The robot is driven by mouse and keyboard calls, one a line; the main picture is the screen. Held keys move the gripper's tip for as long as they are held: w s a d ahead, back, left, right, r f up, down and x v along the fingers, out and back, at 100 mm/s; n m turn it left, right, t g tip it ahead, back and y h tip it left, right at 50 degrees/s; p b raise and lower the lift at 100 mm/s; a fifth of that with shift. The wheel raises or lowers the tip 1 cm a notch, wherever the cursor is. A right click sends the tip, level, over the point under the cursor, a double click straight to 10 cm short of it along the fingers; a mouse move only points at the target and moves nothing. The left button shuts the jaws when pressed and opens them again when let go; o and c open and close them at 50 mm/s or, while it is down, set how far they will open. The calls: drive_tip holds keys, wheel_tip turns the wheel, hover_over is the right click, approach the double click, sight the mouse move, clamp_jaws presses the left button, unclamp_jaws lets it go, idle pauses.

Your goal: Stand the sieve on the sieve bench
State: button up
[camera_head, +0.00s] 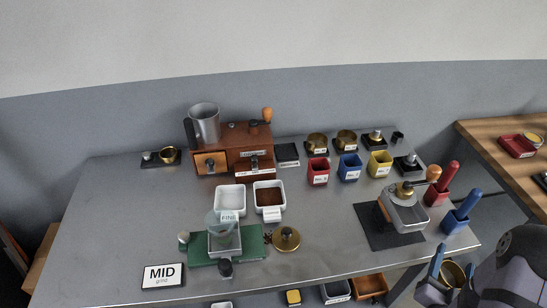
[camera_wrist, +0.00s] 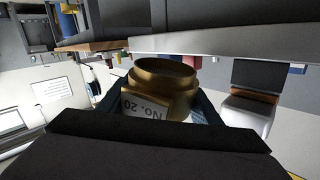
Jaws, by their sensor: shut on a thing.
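A brass cup-shaped sieve (camera_head: 454,273) with a white label is in my gripper (camera_head: 446,277) at the lower right, off the front right corner of the grey table. In the wrist view the sieve (camera_wrist: 165,84) shows its round rim and a label reading "No. 20", upside down in the picture. The blue fingers of my gripper (camera_wrist: 160,105) are shut on its sides. Two similar brass cups stand on dark pads at the back, a left one (camera_head: 317,142) and a right one (camera_head: 346,139). A dark pad (camera_head: 287,153) left of them is empty. I cannot tell which is the sieve bench.
A wooden grinder (camera_head: 235,147), coloured cups (camera_head: 349,168) and white trays (camera_head: 230,197) occupy the grey table (camera_head: 110,215). A hand-cranked device (camera_head: 405,208) and the red (camera_head: 437,195) and blue (camera_head: 455,220) holders stand near the right edge. A wooden table (camera_head: 500,165) is at far right.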

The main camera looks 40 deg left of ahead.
drive_tip(key=shift+r+p, duration=2.8)
drive_tip(key=shift+r, duration=0.05)
drive_tip(key=w+a+r+h+p, duration=0.1)
drive_tip(key=w+a+r+p, duration=0.2)
drive_tip(key=a+r, duration=0.6)
drive_tip(key=s+a+r+n+y+b, duration=0.1)
drive_tip(key=a, duration=0.8)
drive_tip(key=s+a+r+n+y+b, duration=0.1)
drive_tip(key=a+r, duration=0.1)
drive_tip(key=a, duration=0.7)
drive_tip(key=s+a+r+n+y+b, duration=0.2)
drive_tip(key=s+a+y, duration=0.1)
drive_tip(key=s+a, duration=0.9)
drive_tip(key=s+a+r+n+y+b, duration=0.1)
drive_tip(key=s+a+r+n+y, duration=0.1)
drive_tip(key=s+a, duration=1)
drive_tip(key=shift+s+a+r+n+y+b, duration=0.15)
drive_tip(key=shift+s+a+n+y+b, duration=0.2)
drive_tip(key=shift+a, duration=0.55)
